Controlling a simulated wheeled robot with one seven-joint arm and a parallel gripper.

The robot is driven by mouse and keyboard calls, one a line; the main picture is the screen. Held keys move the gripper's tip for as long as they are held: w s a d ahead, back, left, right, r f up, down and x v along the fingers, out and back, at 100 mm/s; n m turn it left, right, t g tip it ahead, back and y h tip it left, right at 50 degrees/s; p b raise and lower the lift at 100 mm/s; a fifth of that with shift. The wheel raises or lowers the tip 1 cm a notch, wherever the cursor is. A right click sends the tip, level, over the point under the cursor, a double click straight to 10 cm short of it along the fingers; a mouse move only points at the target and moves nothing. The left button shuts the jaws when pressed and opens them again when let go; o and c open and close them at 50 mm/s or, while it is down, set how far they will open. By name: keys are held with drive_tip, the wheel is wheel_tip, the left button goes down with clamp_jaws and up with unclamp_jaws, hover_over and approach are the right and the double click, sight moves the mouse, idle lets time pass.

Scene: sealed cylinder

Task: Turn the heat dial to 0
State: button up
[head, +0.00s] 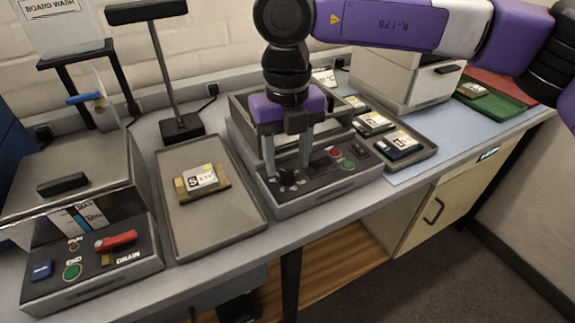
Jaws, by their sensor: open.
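My gripper (288,170), purple and black with two grey fingers, points down over the control panel (330,180) of the grey machine at the centre. Its fingers are apart, with nothing seen held between them. A small dark dial (291,177) sits on the left part of the panel, between and just below the fingertips. I cannot tell whether the fingers touch it. Its pointer and the numbers around it are too small to read. A red button (335,152) and a green button (347,165) are farther right on the panel.
A tray (250,209) holding a labelled block (202,181) lies left of the machine. Another tray (430,156) with labelled boards is at its right. A lidded metal box (70,185) with its own controls stands at far left.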

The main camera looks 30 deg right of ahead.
sight(287, 176)
drive_tip(key=shift+f, duration=1.1)
clamp_jaws()
drive_tip(key=shift+n, duration=0.3)
